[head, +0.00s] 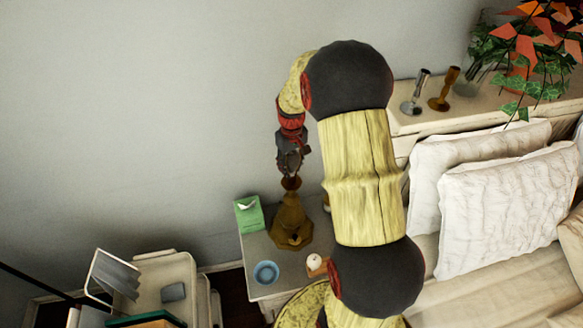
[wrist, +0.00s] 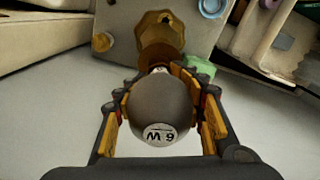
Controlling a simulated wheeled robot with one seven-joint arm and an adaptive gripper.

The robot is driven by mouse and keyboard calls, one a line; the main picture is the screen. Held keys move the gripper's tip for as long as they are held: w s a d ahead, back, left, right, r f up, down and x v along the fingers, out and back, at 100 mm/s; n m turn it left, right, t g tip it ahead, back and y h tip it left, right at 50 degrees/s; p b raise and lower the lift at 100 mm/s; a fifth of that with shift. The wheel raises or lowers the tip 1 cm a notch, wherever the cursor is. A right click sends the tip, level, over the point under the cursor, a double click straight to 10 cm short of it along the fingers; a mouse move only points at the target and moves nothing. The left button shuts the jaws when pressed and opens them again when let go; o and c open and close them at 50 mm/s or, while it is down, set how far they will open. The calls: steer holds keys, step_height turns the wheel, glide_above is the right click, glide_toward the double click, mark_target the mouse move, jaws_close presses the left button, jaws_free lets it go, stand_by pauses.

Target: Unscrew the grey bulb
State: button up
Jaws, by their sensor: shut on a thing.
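The grey bulb (wrist: 160,112) shows large in the wrist view, with a white "6 W" label on its rounded end. My gripper (wrist: 160,88) is shut on it, one finger against each side. The brown lamp (wrist: 158,32) lies straight beyond the bulb, its socket at the bulb's narrow end. I cannot tell whether the threads are still engaged. In the head view my gripper (head: 290,160) points down over the top of the lamp (head: 291,222), which stands upright on the nightstand (head: 270,288). The fingers mostly hide the bulb there.
On the nightstand are a green tissue box (head: 248,213), a blue bowl (head: 266,272) and a small white candle (head: 314,262). The bed with white pillows (head: 495,195) is at right. A white cart (head: 165,275) stands at lower left. The wall behind is bare.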

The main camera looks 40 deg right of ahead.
steer(key=n, duration=0.3)
steer(key=o, duration=1)
steer(key=shift+o, duration=0.2)
